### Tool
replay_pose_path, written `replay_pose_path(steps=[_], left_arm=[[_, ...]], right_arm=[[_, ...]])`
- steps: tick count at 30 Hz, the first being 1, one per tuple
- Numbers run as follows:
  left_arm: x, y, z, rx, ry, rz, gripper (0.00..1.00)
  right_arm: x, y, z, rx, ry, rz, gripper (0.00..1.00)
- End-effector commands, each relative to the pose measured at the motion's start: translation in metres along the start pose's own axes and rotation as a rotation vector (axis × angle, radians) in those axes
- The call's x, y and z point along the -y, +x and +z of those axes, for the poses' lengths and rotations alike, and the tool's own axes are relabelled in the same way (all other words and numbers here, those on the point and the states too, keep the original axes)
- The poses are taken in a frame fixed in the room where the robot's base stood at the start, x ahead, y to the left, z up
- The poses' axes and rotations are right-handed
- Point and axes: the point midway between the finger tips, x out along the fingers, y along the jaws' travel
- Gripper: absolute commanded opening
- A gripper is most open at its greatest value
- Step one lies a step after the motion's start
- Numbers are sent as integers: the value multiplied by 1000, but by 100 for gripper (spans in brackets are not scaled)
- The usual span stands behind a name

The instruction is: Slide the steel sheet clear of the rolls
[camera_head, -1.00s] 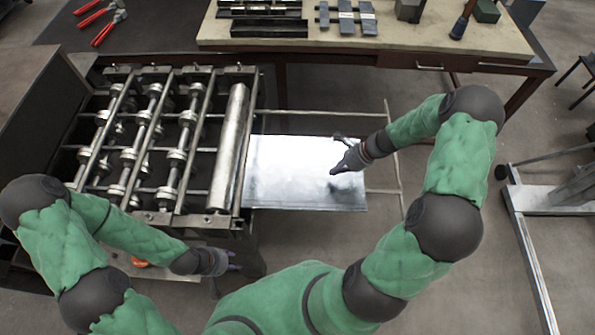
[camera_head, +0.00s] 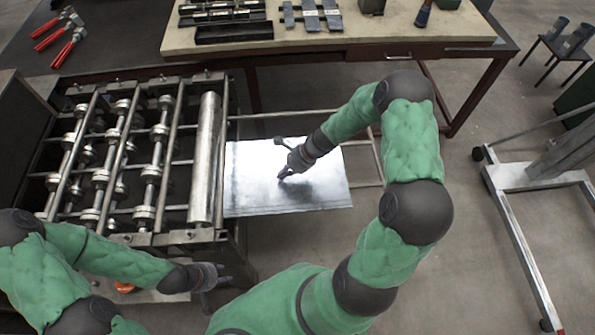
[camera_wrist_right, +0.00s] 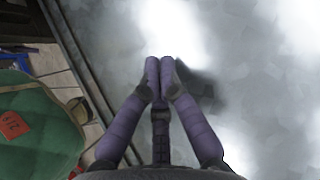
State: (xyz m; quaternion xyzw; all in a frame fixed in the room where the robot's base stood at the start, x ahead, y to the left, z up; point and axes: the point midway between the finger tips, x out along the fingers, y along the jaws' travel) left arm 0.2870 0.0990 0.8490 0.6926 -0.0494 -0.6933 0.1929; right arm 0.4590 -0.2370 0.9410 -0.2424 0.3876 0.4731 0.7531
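The steel sheet (camera_head: 320,190) lies flat on the rails at the right side of the roll former (camera_head: 150,160). Its left edge is against the last roll (camera_head: 205,160); whether any of it is under the roll is hidden. My right gripper (camera_head: 281,178) points down at the middle of the sheet. In the right wrist view its two fingers (camera_wrist_right: 160,65) are together with nothing visible between them, over the shiny sheet (camera_wrist_right: 240,60). Whether they touch it is unclear. My left gripper (camera_head: 222,278) is beside the machine's front right corner, apart from the sheet; its fingers are too small to read.
A workbench (camera_head: 440,35) with metal parts stands behind. Red-handled tools (camera_head: 62,50) lie at the back left. A wheeled metal frame (camera_head: 520,180) stands at the right. The rails (camera_head: 365,160) extend beyond the sheet's right edge, with open floor past them.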

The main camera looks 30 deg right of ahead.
Motion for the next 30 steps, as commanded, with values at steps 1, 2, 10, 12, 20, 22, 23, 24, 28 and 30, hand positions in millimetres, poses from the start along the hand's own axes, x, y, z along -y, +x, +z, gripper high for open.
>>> replay_pose_path(steps=[1,2,10,12,20,22,23,24,28,30], left_arm=[[0,0,0,0,0,0,40],[0,0,0,0,0,0,40],[2,7,0,0,0,0,40],[2,7,0,0,0,0,40],[2,7,0,0,0,0,40],[2,6,0,0,0,0,40],[2,6,0,0,0,0,40],[2,6,0,0,0,0,40],[1,3,0,0,0,0,40],[0,2,0,0,0,0,40]], right_arm=[[0,5,7,0,-3,1,0],[0,7,10,0,-3,0,0],[0,20,-2,-2,0,-2,0],[0,20,-2,-3,0,-2,0],[-2,22,-4,-5,2,1,0],[-2,20,-7,-6,3,2,0],[-2,19,-9,-6,4,2,0],[-2,16,-13,-6,5,2,0],[-3,0,-36,-7,9,3,0],[-4,-9,-50,-6,9,4,0]])
